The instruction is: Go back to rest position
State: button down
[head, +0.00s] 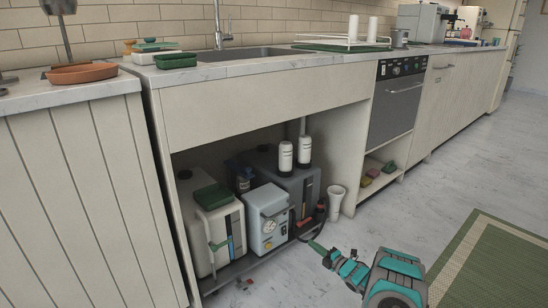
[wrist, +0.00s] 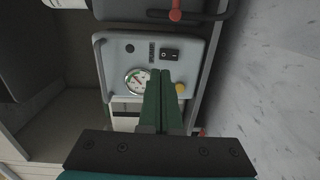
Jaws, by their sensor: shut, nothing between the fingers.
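My gripper (head: 317,246) is in front of the open under-sink cabinet, low above the floor, with my teal and grey arm reaching in from the lower right. In the wrist view my gripper's green fingers (wrist: 161,78) are pressed together with nothing between them. The fingers overlap part of the box's face, and I cannot tell the exact gap. The same gauge box (head: 268,222) stands in the cabinet in the head view.
A white container (head: 220,235) with a green tray (head: 212,196) on top and a dark box (head: 290,183) flank the gauge box. A white cup-like vessel (head: 336,202) stands at the cabinet's right. A green rug (head: 490,265) lies right; the floor (head: 420,195) between is clear.

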jog(key=w+d+r+m+h+p, duration=0.1)
jog(key=w+r+m+h, duration=0.15)
jog(key=r, duration=0.45)
jog(key=w+d+r+m+h+p, duration=0.1)
jog(key=w+r+m+h, duration=0.2)
jog(key=r, duration=0.4)
jog(key=s+r+m+g+h+p, duration=0.2)
jog(key=s+r+m+g+h, duration=0.35)
jog(key=s+r+m, duration=0.8)
jog(key=s+a+r+m+g+p, duration=0.1)
jog(key=s+a+r+m+g, duration=0.1)
jog(key=s, duration=1.6)
jog(key=s+a+r+m+g+p, duration=0.1)
jog(key=s+a+r+g, duration=0.2)
jog(key=s, duration=1.5)
jog(key=s+a+r+m+g+y+p, duration=0.1)
jog(key=s+r+g, duration=0.4)
jog(key=s, duration=1.3)
jog(key=shift+s+a+m, duration=0.35)
jog(key=shift+a+m, duration=0.45)
jog(key=shift+a, duration=0.3)
